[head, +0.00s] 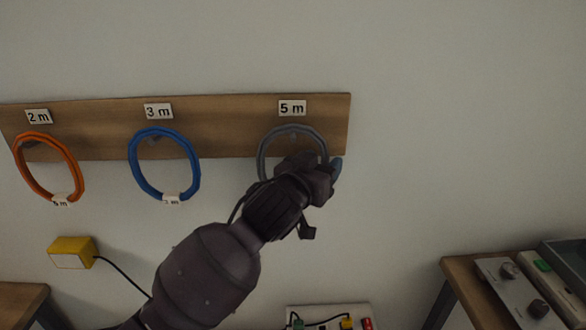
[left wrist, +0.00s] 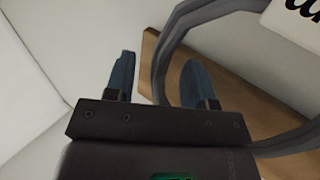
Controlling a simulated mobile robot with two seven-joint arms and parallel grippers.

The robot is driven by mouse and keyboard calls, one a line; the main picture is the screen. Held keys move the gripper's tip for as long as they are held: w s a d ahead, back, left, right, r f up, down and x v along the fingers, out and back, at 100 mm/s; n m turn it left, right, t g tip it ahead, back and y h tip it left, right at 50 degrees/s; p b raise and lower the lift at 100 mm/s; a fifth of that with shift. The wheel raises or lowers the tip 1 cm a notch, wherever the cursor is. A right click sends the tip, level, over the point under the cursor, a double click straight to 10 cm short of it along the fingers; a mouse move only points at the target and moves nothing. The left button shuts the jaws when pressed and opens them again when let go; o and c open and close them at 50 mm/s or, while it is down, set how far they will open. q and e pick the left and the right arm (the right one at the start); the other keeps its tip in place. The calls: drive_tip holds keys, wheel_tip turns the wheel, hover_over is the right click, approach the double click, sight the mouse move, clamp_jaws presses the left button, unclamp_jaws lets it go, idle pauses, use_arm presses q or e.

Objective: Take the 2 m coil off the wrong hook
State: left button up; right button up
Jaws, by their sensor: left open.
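A grey coil (head: 264,150) hangs below the 5 m label (head: 292,108) at the right end of the wooden board (head: 225,142). My left gripper (head: 328,172) is at its lower right side and hides its lower part and any tag there. In the left wrist view, the open left gripper (left wrist: 158,85) has one finger outside the grey coil (left wrist: 165,45) and one within its ring outline. The coil's strand shows between the fingers; I cannot tell whether they touch it. A white label (left wrist: 295,20) is cut off and unreadable. My right gripper is out of view.
An orange coil (head: 77,179) hangs under the 2 m label (head: 38,116); its tag seems to read 5 m. A blue coil (head: 132,160) hangs under the 3 m label (head: 158,111). A yellow box (head: 73,252) and side tables (head: 462,268) are lower down. Wall right of the board is clear.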

use_arm(q)
drive_tip(key=shift+w+d, duration=0.1)
drive_tip(key=shift+w, duration=0.05)
clamp_jaws()
drive_tip(key=shift+r, duration=0.1)
idle(0.3)
